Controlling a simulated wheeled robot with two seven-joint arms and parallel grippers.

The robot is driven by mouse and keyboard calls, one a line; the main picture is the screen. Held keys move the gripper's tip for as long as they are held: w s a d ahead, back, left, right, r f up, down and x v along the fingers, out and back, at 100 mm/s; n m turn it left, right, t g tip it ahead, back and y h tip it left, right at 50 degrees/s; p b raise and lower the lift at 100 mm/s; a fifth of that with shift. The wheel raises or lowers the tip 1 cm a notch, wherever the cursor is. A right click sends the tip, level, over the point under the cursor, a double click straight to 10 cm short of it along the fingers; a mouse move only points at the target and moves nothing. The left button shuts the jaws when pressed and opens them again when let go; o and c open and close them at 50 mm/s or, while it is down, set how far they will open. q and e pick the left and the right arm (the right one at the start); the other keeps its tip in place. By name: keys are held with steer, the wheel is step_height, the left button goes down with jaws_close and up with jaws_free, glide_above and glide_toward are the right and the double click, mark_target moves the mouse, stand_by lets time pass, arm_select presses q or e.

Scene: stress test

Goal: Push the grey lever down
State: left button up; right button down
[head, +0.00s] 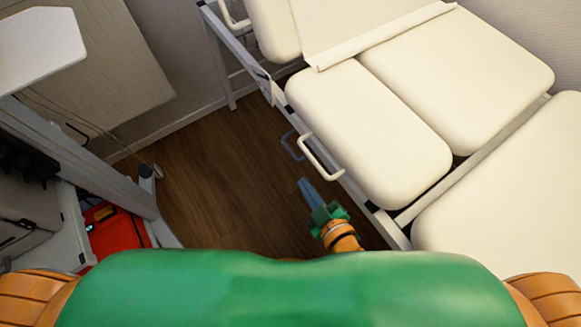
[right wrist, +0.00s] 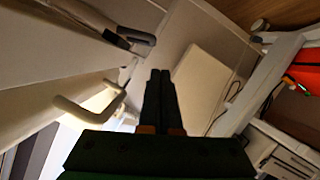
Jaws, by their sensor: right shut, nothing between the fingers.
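The grey lever (head: 291,146) is a small bent handle at the near side of the cream treatment couch (head: 365,125), close beside a white looped handle (head: 322,158). My right gripper (head: 303,182) is shut and empty, with its blue-grey fingers pointing up the picture. It is below the lever and the white handle in the head view, apart from both. In the right wrist view the shut fingers (right wrist: 160,76) are in the middle, the white handle (right wrist: 90,108) is to their left, and a grey bar end (right wrist: 136,36), seemingly the lever, is above left. My left gripper is out of view.
The couch's metal frame (head: 377,218) runs along the right of my right arm. A wheeled stand (head: 110,180) with a red box (head: 112,230) is at the left. Bare wooden floor (head: 225,185) lies between the stand and the couch.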

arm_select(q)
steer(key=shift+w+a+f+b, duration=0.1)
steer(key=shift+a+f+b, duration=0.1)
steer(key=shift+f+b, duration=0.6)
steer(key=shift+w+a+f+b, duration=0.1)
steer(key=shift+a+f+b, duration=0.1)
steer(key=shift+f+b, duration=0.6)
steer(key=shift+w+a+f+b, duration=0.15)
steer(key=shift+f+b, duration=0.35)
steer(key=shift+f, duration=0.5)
arm_select(e)
steer(key=w+a+f, duration=0.1)
steer(key=w+a, duration=0.1)
steer(key=w, duration=0.3)
steer(key=w+a+f+t+y, duration=0.1)
steer(key=w+a+f, duration=0.1)
steer(key=w, duration=0.3)
steer(key=shift+w+n, duration=0.15)
steer(key=shift+n, duration=0.15)
